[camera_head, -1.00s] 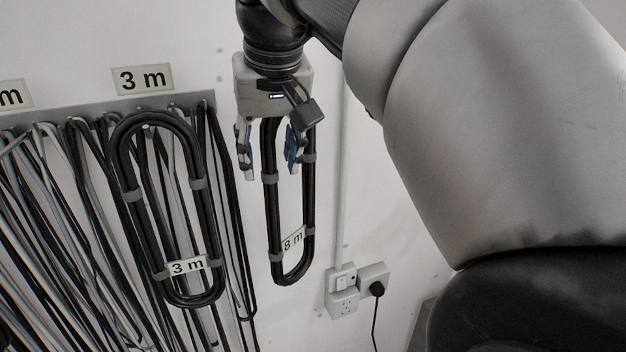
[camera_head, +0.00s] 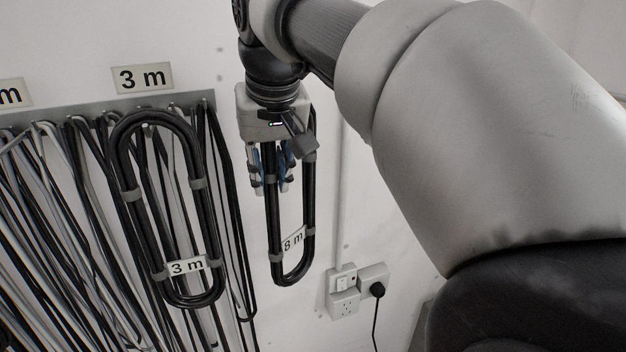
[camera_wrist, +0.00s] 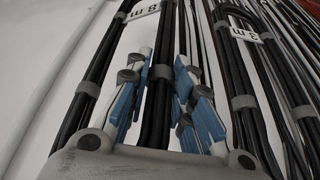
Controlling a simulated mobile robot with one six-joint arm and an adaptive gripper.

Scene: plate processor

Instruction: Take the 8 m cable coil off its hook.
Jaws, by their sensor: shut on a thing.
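The 8 m cable coil (camera_head: 309,205) is a long black loop with grey ties and a white "8 m" tag (camera_head: 293,241). It hangs upright against the wall, right of the cable rack. My gripper (camera_head: 271,186) is at its upper part, with its blue-padded fingers shut on the coil's left strand. In the wrist view my gripper (camera_wrist: 165,105) has fingers on both sides of one strand, and the coil's other strand (camera_wrist: 92,85) runs outside them. The top of the coil and its hook are hidden behind my gripper.
A 3 m coil (camera_head: 128,180) and many loose cables hang from the rack (camera_head: 105,106) close on the left. A pale conduit (camera_head: 341,200) runs down the wall on the right to sockets (camera_head: 343,303) with a plug. Bare wall lies between coil and conduit.

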